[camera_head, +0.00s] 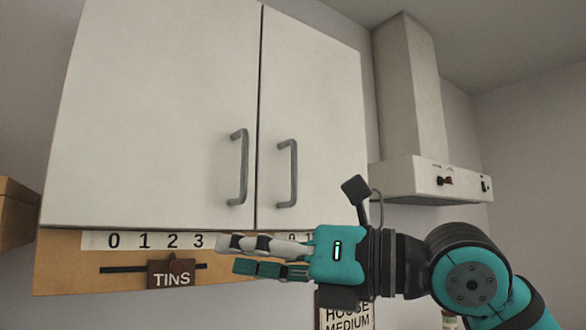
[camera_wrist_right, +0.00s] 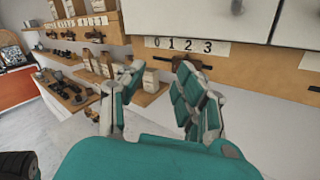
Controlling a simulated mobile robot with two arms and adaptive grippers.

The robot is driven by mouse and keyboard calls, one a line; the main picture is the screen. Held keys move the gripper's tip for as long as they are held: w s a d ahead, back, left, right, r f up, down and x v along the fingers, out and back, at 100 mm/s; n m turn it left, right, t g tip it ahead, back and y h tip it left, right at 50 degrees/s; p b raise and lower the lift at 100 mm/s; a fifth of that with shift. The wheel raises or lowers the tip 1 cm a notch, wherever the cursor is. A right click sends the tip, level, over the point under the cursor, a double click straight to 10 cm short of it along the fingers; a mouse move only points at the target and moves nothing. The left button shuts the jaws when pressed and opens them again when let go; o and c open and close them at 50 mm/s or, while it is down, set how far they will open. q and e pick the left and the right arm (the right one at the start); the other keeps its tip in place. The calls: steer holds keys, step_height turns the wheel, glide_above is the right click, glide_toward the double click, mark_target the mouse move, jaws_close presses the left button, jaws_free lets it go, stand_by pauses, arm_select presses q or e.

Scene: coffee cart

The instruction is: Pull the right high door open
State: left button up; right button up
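The right high door (camera_head: 312,120) is a white cabinet door and looks shut, flush beside the left door (camera_head: 160,110). Its grey bar handle (camera_head: 288,174) stands upright near its left edge, at the lower part. My right gripper (camera_head: 232,256) is below the handle and to its left, in front of the board under the cabinet, and touches neither handle. In the right wrist view its two fingers (camera_wrist_right: 150,100) are spread apart with nothing between them. My left gripper is in neither view.
The left door's handle (camera_head: 239,167) is close to the right one. A numbered board with a TINS slider (camera_head: 171,274) is under the cabinet. A white range hood (camera_head: 430,180) stands at right. Shelves with bags (camera_wrist_right: 100,65) show in the right wrist view.

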steer(key=w+d+r+m+t+h, duration=0.1)
steer(key=d+r+m+t+h, duration=0.1)
steer(key=d+r+t+h, duration=0.35)
steer(key=m+t+h, duration=0.3)
steer(key=t+h, duration=0.2)
glide_toward(296, 168)
steer(key=shift+y, duration=0.25)
steer(key=p+x, duration=0.8)
steer(key=x, duration=0.2)
steer(key=shift+w+a+f+p, duration=0.1)
steer(key=shift+w+p, duration=0.2)
jaws_close()
